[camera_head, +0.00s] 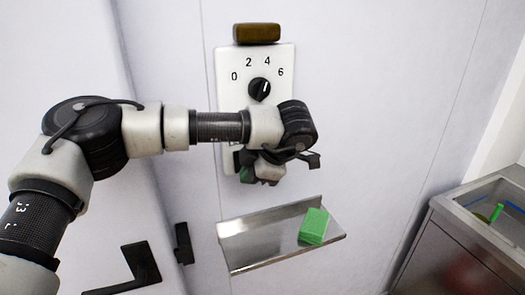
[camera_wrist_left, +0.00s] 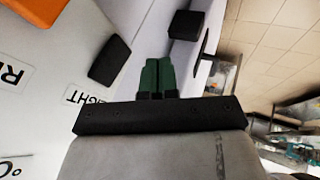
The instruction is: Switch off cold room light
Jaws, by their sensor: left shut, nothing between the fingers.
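In the head view, a white control panel (camera_head: 284,60) on the pale wall carries a black dial (camera_head: 259,88) marked 0, 2, 4 and 6. My left gripper (camera_head: 247,174) is in front of the panel's lower part and hides most of it. In the left wrist view, a label reading LIGHT (camera_wrist_left: 90,97) appears upside down, with a black switch-like block (camera_wrist_left: 110,61) beside it. The green fingers of my left gripper (camera_wrist_left: 157,75) are shut and empty, to the right of this block with a visible gap in the picture. My right gripper is not in view.
A brown block (camera_head: 257,33) sits above the panel. Below it, a metal shelf (camera_head: 250,252) holds a green box (camera_head: 314,226). A black handle (camera_head: 140,266) is at lower left. A metal sink unit (camera_head: 440,225) stands at right.

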